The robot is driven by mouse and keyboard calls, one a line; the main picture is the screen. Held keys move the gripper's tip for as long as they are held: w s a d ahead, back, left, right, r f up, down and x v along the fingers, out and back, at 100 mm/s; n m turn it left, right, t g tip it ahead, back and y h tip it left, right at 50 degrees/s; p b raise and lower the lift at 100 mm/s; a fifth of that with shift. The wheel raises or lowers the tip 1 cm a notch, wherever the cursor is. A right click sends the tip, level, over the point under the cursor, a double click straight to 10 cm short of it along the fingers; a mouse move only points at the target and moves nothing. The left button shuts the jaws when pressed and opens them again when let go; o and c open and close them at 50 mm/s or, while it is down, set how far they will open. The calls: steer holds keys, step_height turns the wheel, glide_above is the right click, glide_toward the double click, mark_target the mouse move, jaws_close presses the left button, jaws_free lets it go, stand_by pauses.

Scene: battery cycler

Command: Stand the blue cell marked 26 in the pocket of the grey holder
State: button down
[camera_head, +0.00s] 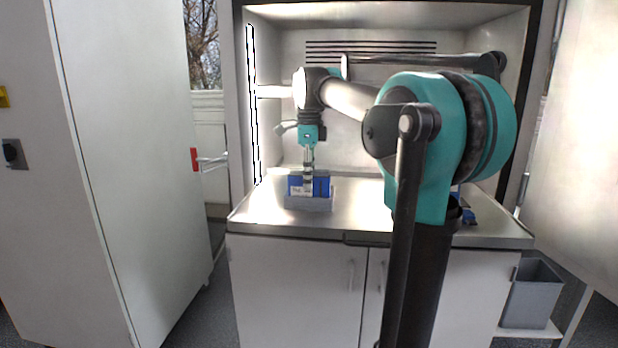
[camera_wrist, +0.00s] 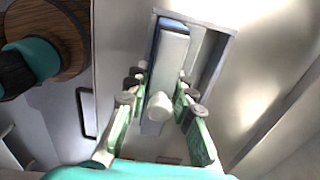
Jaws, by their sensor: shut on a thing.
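The blue cell (camera_head: 322,186), with a white label too small to read, stands upright at the grey holder (camera_head: 310,204) on the bench. My gripper (camera_head: 308,177) is above it, pointing down and shut on its upper part. In the wrist view the cell (camera_wrist: 171,58) lies between the fingers of my gripper (camera_wrist: 160,108), its long top running away from me. The holder's rim (camera_wrist: 217,68) shows behind and to the right of the cell. I cannot tell how deep the cell sits in the pocket, as its lower part is hidden.
The steel bench top (camera_head: 262,207) is mostly clear around the holder, inside a hood with side walls. Blue items (camera_head: 469,215) are partly hidden behind my arm at the right. A grey bin (camera_head: 530,295) stands low at the right.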

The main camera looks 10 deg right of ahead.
steer(key=c, duration=1.2)
jaws_free()
steer(key=shift+r, duration=0.1)
step_height(320, 180, up, 12)
steer(key=shift+f, duration=0.1)
